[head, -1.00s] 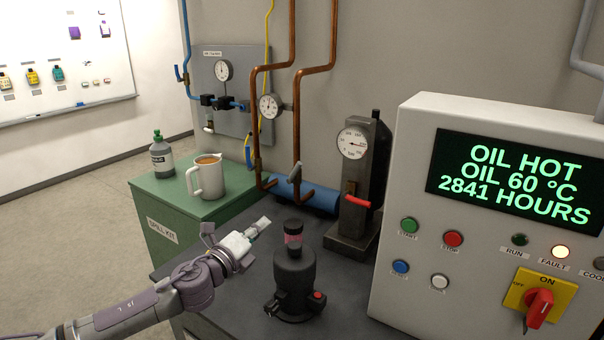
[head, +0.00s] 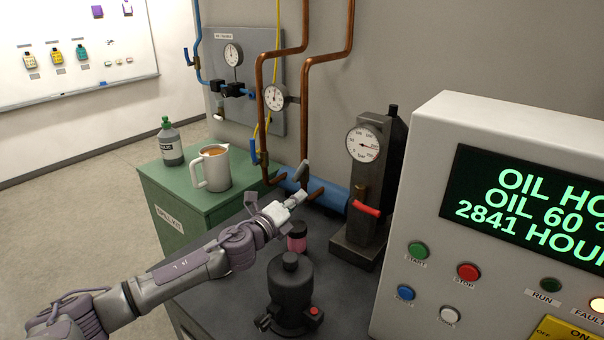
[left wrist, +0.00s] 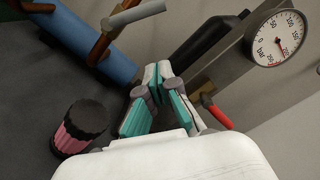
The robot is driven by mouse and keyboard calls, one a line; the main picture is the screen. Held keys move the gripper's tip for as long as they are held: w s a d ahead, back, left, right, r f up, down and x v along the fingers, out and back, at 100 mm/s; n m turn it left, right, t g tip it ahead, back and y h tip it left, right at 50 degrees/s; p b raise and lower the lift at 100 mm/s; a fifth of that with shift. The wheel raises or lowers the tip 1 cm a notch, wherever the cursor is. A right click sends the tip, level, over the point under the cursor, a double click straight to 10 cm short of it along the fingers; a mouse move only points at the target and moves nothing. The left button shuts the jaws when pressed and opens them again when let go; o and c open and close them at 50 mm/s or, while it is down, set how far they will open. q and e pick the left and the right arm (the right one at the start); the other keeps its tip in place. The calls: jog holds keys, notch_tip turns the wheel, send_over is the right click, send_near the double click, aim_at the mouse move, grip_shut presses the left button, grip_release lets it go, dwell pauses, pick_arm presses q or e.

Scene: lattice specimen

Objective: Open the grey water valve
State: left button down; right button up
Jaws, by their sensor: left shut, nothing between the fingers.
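The grey valve lever (head: 301,174) stands tilted on the copper pipework at the blue cylinder (head: 331,197). In the left wrist view the grey lever (left wrist: 135,14) shows at the top, with the blue cylinder (left wrist: 92,38) beside it. My left gripper (head: 300,197) is shut and empty. In the head view it appears just below the lever; contact cannot be told there. In the left wrist view its fingertips (left wrist: 152,80) are apart from the lever, which lies up and left of them. My right gripper is in neither view.
A pink jar with a black lid (head: 297,238) stands under the left gripper, close by. A black filter housing (head: 290,290) is in front. A dark gauge block with a red lever (head: 366,209) stands right. The white control panel (head: 430,150) fills the right side.

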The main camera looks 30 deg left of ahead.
aim_at(301, 177)
pick_arm(q)
jog(key=w+a+r+p, duration=0.2)
jog(key=w+a, duration=0.1)
jog(key=w, duration=0.3)
jog(key=shift+w+p, duration=0.25)
jog(key=shift+p, duration=0.05)
